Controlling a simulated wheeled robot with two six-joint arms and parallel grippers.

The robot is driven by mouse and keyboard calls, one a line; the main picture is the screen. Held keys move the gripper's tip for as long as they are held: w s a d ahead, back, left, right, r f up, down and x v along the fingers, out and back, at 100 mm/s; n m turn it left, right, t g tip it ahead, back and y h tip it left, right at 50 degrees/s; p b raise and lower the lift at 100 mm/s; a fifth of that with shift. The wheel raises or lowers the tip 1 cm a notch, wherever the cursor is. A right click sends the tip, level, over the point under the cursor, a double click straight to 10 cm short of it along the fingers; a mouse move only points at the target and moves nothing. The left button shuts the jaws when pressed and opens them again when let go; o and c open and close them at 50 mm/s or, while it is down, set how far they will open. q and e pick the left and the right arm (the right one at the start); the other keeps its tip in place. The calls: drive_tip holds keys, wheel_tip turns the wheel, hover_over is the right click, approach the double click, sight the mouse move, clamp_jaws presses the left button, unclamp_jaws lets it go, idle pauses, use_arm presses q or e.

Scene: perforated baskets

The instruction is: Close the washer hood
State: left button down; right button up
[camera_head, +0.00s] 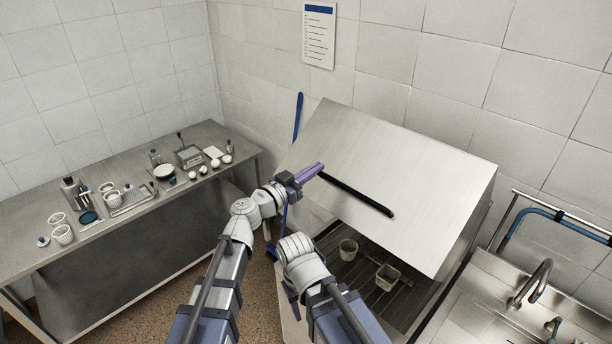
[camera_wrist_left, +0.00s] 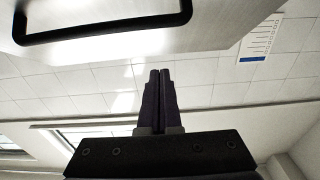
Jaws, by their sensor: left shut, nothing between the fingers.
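The washer hood (camera_head: 395,165) is a large steel box, raised, with the open washer bay visible below it. Its black bar handle (camera_head: 352,192) runs along the front face; the handle also shows at the upper left of the left wrist view (camera_wrist_left: 105,30). My left gripper (camera_head: 318,168) is shut and empty, just left of the handle's upper end and apart from it in the wrist view. Its fingers also show in the left wrist view (camera_wrist_left: 160,75). My right arm is in the lower middle; its gripper's fingers cannot be made out.
Two perforated baskets (camera_head: 348,249) (camera_head: 388,276) stand in the bay under the hood. A steel table (camera_head: 120,215) with cups, bottles and trays is on the left. A sink with a tap (camera_head: 535,285) is at the lower right. A checklist (camera_head: 319,35) hangs on the tiled wall.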

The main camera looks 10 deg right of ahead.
use_arm(q)
drive_tip(key=shift+w+d+f+b, duration=0.6)
drive_tip(key=shift+d+f+b, duration=0.15)
drive_tip(key=shift+f+b, duration=0.2)
drive_tip(key=shift+w+d+f+b, duration=0.55)
drive_tip(key=shift+d+f+b, duration=0.2)
drive_tip(key=shift+f+b, duration=0.15)
